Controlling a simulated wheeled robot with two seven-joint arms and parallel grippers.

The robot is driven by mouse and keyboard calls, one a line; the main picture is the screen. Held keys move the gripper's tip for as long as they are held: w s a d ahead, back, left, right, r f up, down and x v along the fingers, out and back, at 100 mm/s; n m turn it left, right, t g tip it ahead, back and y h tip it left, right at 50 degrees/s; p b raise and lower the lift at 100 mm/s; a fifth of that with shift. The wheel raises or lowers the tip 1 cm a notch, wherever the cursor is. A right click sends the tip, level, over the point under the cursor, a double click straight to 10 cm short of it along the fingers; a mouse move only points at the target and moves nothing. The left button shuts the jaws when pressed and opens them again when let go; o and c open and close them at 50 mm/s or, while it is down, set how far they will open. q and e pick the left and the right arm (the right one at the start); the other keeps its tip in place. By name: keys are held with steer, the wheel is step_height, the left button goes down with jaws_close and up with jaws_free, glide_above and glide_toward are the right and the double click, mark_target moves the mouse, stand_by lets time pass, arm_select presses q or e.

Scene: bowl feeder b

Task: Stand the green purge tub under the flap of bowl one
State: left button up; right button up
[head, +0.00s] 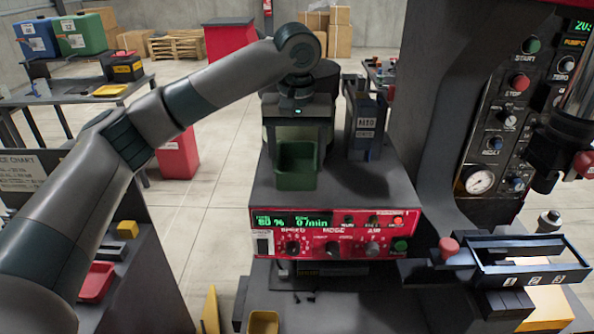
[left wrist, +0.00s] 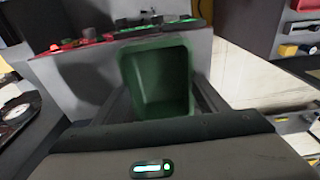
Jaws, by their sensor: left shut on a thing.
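The green purge tub (head: 297,170) is open-topped and roughly upright in the head view, above or on the grey deck behind the red control panel. I cannot tell whether its base touches the deck. My left gripper (head: 298,148) is shut on the tub, with one finger at each side. In the left wrist view the tub (left wrist: 157,82) sits between the fingers and looks empty. A round dark body, perhaps the bowl, is mostly hidden behind my gripper. I cannot make out the flap. My right gripper is not in view.
A dark labelled box (head: 365,125) stands close right of the tub. The red control panel (head: 330,233) is in front below. A black rack (head: 525,256) juts out at the right. A yellow bin (head: 263,322) and a red tray (head: 97,281) are lower left.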

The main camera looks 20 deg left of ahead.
mark_target(297, 166)
arm_select(q)
step_height(297, 166, down, 3)
steer(key=shift+s+r+p, duration=0.1)
steer(key=shift+r+p, duration=0.1)
steer(key=shift+p, duration=0.45)
steer(key=shift+w+a+f+p, duration=0.1)
steer(key=shift+w+f+p, duration=0.1)
steer(key=shift+f+p, duration=0.1)
steer(key=shift+w+f, duration=0.25)
steer(key=shift+f, duration=0.1)
steer(key=o, duration=1.2)
steer(key=shift+f, duration=0.15)
steer(key=shift+c, duration=0.2)
